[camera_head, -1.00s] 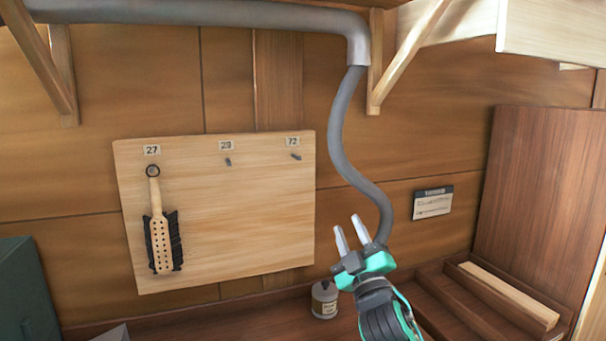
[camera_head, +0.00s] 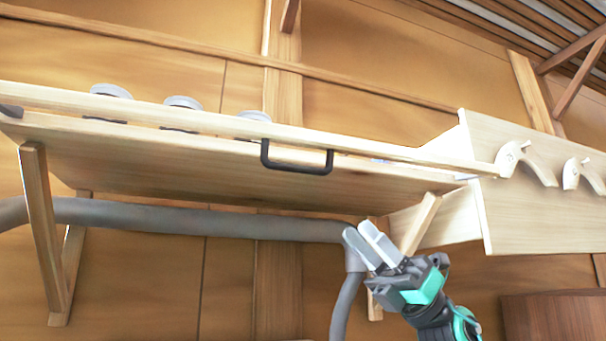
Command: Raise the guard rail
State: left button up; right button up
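The guard rail (camera_head: 400,153) is a long pale wooden bar along the front of a wall shelf (camera_head: 130,155). A black U-shaped handle (camera_head: 297,170) hangs from its middle. The rail lies low, close to the shelf's front edge, its right end near a pale hook-shaped piece (camera_head: 511,157). My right gripper (camera_head: 358,229) is below and right of the handle, apart from it. Its two pale fingers point up and left, look slightly parted, and hold nothing. My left gripper is out of view.
Several round grey lids (camera_head: 183,102) show behind the rail. A grey pipe (camera_head: 200,220) runs under the shelf and bends down behind my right gripper. Slanted wooden brackets (camera_head: 40,230) support the shelf. A wooden box (camera_head: 545,200) with curved hooks stands at right.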

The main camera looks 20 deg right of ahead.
aim_at(303, 170)
jog(key=p+x, duration=0.5)
jog(key=x, duration=0.9)
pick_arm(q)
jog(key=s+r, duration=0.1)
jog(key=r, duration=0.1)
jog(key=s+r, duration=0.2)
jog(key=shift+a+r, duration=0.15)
pick_arm(e)
jog(key=shift+d, duration=0.1)
grip_shut()
